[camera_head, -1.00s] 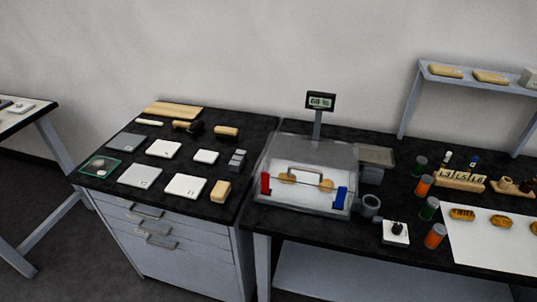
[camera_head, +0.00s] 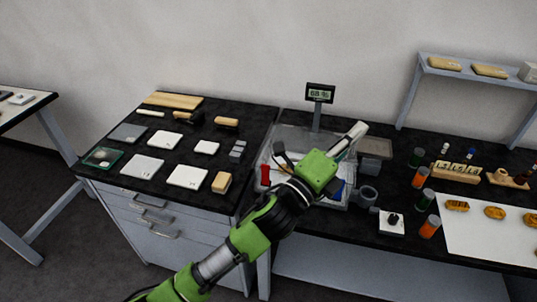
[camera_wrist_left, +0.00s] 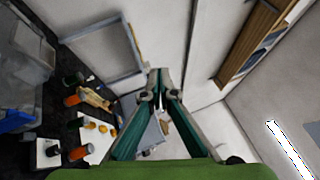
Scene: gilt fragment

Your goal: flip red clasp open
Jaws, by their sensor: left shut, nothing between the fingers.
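The red clasp (camera_head: 265,174) stands upright at the left front of a clear-lidded box (camera_head: 292,135) on the black bench. The blue clasp (camera_head: 339,189) at the box's right front is partly hidden behind my left gripper (camera_head: 358,130). That gripper is shut and empty above the box's right part, to the right of the red clasp and apart from it. Its wrist hides much of the box's front. In the left wrist view the closed fingers (camera_wrist_left: 159,75) point away from the box (camera_wrist_left: 22,55), whose blue clasp (camera_wrist_left: 16,121) shows at the left edge. The red clasp is not visible there.
A display on a post (camera_head: 320,93) stands behind the box. A grey cup (camera_head: 367,196), a white knob box (camera_head: 391,222) and several capped vials (camera_head: 430,227) stand to the right. A drawer cabinet (camera_head: 158,241) with pads on top is left.

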